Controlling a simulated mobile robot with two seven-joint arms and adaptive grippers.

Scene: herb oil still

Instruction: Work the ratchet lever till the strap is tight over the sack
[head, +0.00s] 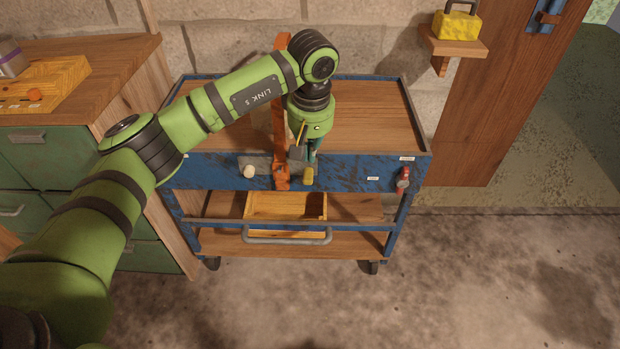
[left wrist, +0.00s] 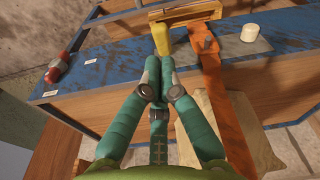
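My left gripper (head: 312,160) points down at the cart's front edge. In the left wrist view its teal fingers (left wrist: 158,68) are together, with nothing visible between them. A yellow grip (head: 308,175), apparently the ratchet lever's, sits right at the fingertips; it also shows in the left wrist view (left wrist: 162,40). I cannot tell whether they touch it. The orange strap (head: 280,130) runs over the cart top and down to an orange fitting on the front; it also shows in the left wrist view (left wrist: 215,85). A tan sack (left wrist: 255,140) lies under the strap, mostly hidden by my arm in the head view.
The blue cart (head: 355,170) has a wooden top, clear at the right. A white knob (head: 248,171) and a red item (head: 403,180) are on its front. A wooden crate (head: 286,206) is on the shelf below. A green cabinet (head: 60,160) stands close at the left.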

